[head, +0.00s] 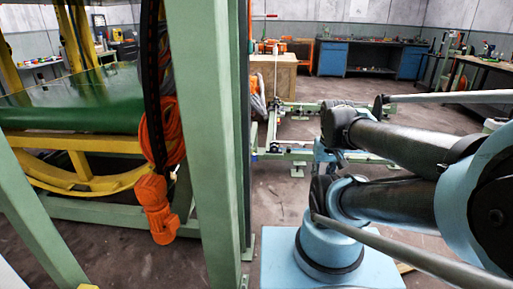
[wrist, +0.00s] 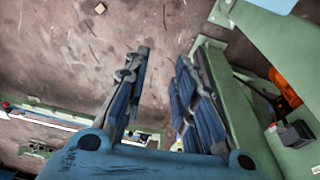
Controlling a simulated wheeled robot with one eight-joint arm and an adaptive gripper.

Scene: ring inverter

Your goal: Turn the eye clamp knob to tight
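I cannot pick out the eye clamp knob with certainty in either view. My gripper (wrist: 163,58) shows in the wrist view, with its two dark blue fingers apart and nothing between them but floor behind. The right finger is close beside a green beam (wrist: 228,98); I cannot tell whether they touch. A small dark block-like part (wrist: 294,134) sits on green metal at the right; I cannot tell what it is. In the head view my arm runs in from the right, and my gripper cannot be made out there.
A green upright post (head: 203,130) stands close in the head view, with an orange motor-like unit (head: 155,205) to its left. A green-topped machine (head: 80,100) with a yellow frame fills the left. Blue workbenches (head: 345,58) stand far back. Some floor (head: 275,200) is bare right of the post.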

